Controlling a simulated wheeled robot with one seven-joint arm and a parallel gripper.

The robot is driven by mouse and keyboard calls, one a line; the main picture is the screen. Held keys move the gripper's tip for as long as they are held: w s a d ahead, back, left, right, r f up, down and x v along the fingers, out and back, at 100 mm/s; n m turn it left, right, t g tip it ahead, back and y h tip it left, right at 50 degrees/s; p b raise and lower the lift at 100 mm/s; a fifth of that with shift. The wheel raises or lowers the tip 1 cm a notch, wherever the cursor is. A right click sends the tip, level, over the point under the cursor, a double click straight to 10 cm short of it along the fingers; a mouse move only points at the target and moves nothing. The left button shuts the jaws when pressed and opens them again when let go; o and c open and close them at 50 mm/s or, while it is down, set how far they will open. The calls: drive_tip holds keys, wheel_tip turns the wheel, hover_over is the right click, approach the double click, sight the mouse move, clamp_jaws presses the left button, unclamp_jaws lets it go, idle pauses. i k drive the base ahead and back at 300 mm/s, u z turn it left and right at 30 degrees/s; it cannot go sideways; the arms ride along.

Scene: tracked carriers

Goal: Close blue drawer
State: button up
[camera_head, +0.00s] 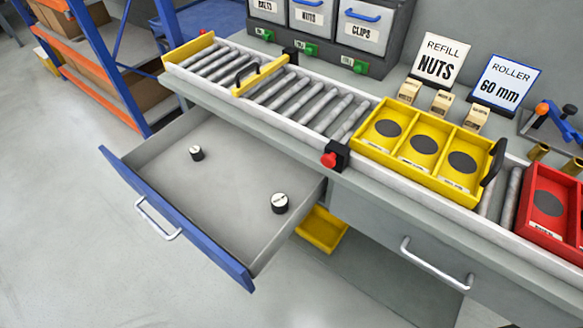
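The blue drawer (178,220) is pulled well out from under the workbench, at the left of the head view. Its blue front panel faces the lower left and bears a silver bar handle (157,220). Inside the grey drawer, a small black cylinder with a white top (196,153) stands toward the far left, and a second one (280,203) stands toward the right. My gripper is not in view.
A roller conveyor (298,100) runs along the bench, carrying a yellow tray (409,172) and a red tray (540,233). A grey drawer (400,255) is shut. A yellow bin (321,230) sits below. Blue-orange shelving (100,88) stands left; floor before the drawer is clear.

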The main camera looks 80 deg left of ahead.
sight(220, 202)
drive_tip(key=u, duration=3.4)
drive_tip(key=k, duration=0.8)
drive_tip(key=i, duration=0.8)
drive_tip(key=z, duration=0.05)
